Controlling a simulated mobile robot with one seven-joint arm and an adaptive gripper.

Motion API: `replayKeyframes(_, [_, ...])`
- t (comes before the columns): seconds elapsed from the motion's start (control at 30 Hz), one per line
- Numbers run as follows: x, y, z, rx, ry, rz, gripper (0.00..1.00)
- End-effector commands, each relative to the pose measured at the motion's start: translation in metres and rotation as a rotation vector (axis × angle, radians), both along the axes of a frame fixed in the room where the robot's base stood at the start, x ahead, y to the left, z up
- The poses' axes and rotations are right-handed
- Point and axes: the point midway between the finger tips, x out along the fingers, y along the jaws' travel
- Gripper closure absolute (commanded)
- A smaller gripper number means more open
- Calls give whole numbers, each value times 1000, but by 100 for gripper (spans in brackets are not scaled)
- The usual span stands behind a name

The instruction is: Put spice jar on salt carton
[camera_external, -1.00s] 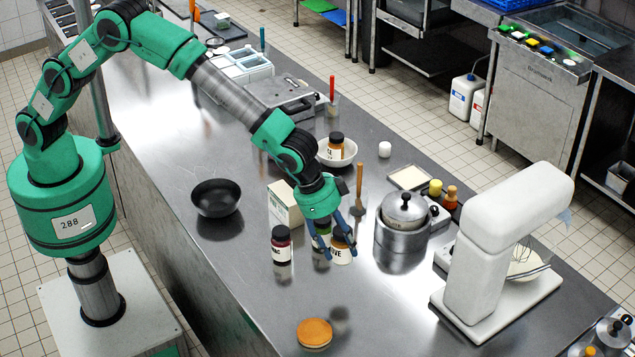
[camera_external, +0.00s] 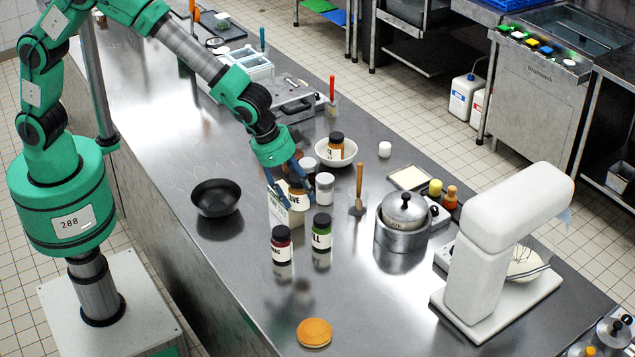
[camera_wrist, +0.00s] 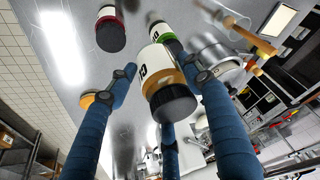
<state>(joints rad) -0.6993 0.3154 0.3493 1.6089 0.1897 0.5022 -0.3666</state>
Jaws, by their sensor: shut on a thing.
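The spice jar (camera_external: 299,201), with a white label and orange-brown contents, is between the blue fingers of my gripper (camera_external: 291,192). In the wrist view the jar (camera_wrist: 155,67) shows its black lid towards the camera, and my gripper (camera_wrist: 160,90) is shut around it. The salt carton (camera_external: 296,218), pale with green, stands on the counter just below the jar and is partly covered by it and the fingers. I cannot tell whether the jar touches the carton's top. I cannot make out the carton in the wrist view.
A red-marked jar (camera_external: 281,246) and a green jar (camera_external: 322,230) stand in front. A grey-lidded jar (camera_external: 325,188) is close on the right. A black bowl (camera_external: 216,197) is to the left, a pot (camera_external: 402,236) to the right. An orange disc (camera_external: 314,333) lies on the clear front counter.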

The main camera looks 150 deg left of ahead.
Motion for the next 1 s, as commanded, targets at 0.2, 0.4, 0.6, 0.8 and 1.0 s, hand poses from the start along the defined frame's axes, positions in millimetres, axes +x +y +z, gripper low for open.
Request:
replayKeyframes(0.2, [-44, -9, 6, 1, 2, 38, 84])
replayKeyframes(0.4, [-83, -19, 8, 0, 2, 73, 84])
replayKeyframes(0.6, [-122, -31, 7, -2, 4, 107, 84])
replayKeyframes(0.8, [-159, -45, 5, -3, 5, 140, 84])
replayKeyframes(1.0, [-195, -61, 0, -4, 5, 171, 84])
